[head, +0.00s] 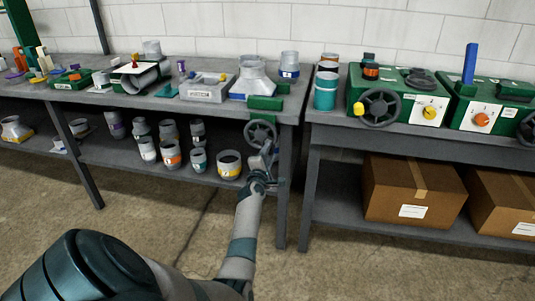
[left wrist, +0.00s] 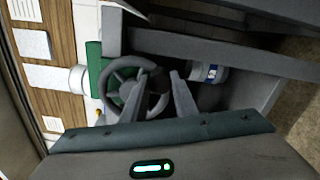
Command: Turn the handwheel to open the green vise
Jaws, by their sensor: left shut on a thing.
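The green vise (head: 265,103) sits at the front right edge of the left bench. Its dark grey handwheel (head: 261,133) hangs below it, facing out from the bench front. My left gripper (head: 264,162) reaches up to the lower right of the handwheel and is shut on it. In the left wrist view, the fingers (left wrist: 160,82) close around the rim side of the handwheel (left wrist: 126,90), where a dark knob shows. The green body (left wrist: 95,66) shows behind the wheel. The jaw gap of the vise cannot be made out. My right gripper is not in view.
The left bench (head: 215,120) carries fittings, and its lower shelf holds several cans (head: 229,164) close to my gripper. A right bench (head: 330,128) bears green control boxes (head: 400,88) with another handwheel (head: 380,107). Cardboard boxes (head: 410,188) stand below. The floor in front is clear.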

